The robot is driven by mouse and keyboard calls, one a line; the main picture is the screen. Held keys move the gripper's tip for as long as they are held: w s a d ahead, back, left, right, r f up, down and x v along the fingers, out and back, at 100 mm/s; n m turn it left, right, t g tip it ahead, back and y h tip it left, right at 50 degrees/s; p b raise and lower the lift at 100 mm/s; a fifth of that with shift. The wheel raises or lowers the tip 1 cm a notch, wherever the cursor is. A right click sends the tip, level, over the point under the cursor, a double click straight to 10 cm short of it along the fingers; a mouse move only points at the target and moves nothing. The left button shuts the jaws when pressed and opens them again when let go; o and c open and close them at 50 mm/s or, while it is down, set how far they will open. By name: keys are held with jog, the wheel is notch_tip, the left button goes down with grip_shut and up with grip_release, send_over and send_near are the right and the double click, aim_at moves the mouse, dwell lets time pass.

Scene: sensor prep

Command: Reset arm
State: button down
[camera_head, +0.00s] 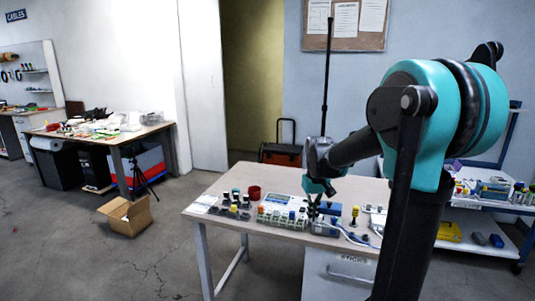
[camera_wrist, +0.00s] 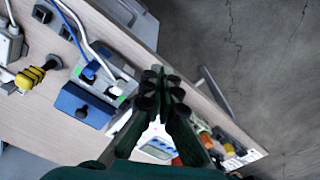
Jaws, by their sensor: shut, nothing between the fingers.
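My gripper (camera_head: 314,207) is held low over the front part of the workbench (camera_head: 215,205), beside a blue block-like device. Its fingers are together and empty. In the wrist view my gripper (camera_wrist: 163,90) points down past the bench edge, with dark fingertips meeting and the floor beyond. A blue box (camera_wrist: 85,104) and a yellow-topped part (camera_wrist: 32,77) lie to its left in that view. In the head view my arm reaches in from the right and hides part of the bench.
The bench holds a red cup (camera_head: 254,192), a rack with bottles (camera_head: 283,217) and several small jars. An open cardboard box (camera_head: 127,216) sits on the floor at left. A shelf cart (camera_head: 490,243) stands right. Floor between the tables is mostly clear.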

jog(key=s+d+f+t, duration=0.1)
jog(key=s+f, duration=0.2)
jog(key=s, duration=0.3)
jog(key=s+d+f+m+t, duration=0.1)
jog(key=s+f, duration=0.3)
jog(key=s, duration=0.3)
jog(key=s+d+f+m+t, duration=0.1)
jog(key=s+f, duration=0.2)
jog(key=s, duration=0.3)
jog(key=shift+s+d+f+t, duration=0.25)
jog(key=shift+s+f+t, duration=0.05)
jog(key=shift+f+t, duration=0.1)
